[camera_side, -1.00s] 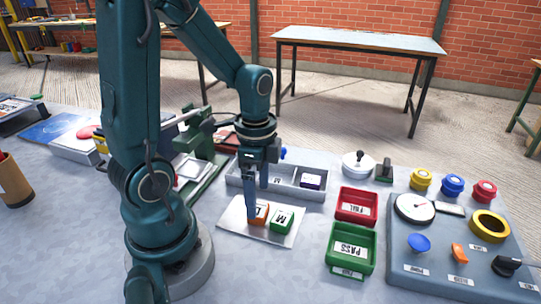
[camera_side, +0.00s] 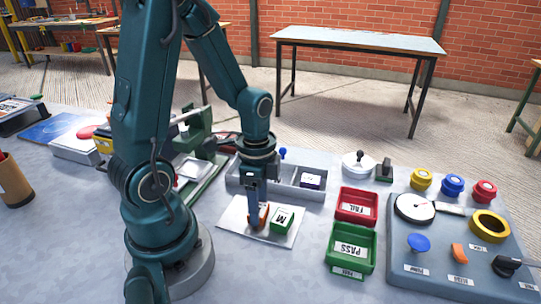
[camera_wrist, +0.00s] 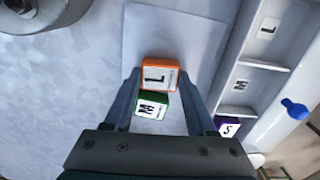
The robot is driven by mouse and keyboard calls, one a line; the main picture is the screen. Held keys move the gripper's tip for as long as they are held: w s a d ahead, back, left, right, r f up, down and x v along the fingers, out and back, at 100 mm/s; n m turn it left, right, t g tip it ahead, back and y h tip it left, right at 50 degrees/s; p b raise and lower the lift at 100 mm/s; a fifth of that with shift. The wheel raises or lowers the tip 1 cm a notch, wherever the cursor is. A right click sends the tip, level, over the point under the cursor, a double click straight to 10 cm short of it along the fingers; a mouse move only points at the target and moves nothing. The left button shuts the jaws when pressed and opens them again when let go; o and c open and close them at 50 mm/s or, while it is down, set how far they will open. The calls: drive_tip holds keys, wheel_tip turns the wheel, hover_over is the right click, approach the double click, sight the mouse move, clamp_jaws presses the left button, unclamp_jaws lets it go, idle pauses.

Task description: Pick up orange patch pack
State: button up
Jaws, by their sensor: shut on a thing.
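The orange patch pack (camera_wrist: 158,76), with an L on its label, sits between the fingertips of my gripper (camera_wrist: 159,78) in the wrist view. In the side view my gripper (camera_side: 258,220) points down over the white mat (camera_side: 237,223), and its fingers hide much of the orange pack (camera_side: 264,211). My gripper is shut on the orange pack. A green pack (camera_side: 283,220) marked M lies right beside it on the mat; it also shows in the wrist view (camera_wrist: 150,104), nearer the palm. I cannot tell whether the orange pack is off the mat.
A grey divided tray (camera_side: 283,190) stands behind the mat, with a purple pack (camera_side: 312,181) in its right compartment. A red FAIL bin (camera_side: 356,207) and a green PASS bin (camera_side: 351,249) stand to the right. A control panel (camera_side: 440,262) lies farther right.

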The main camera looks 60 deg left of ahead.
drive_tip(key=shift+r, duration=0.15)
drive_tip(key=shift+r, duration=0.4)
wheel_tip(320, 180, up, 3)
drive_tip(key=shift+w, duration=0.1)
drive_tip(key=s+a+r, duration=0.7)
drive_tip(key=a+r, duration=0.1)
drive_tip(key=r, duration=0.3)
drive_tip(key=shift+s+a, duration=0.35)
drive_tip(key=shift+s, duration=0.05)
drive_tip(key=shift+a, duration=0.1)
idle(0.3)
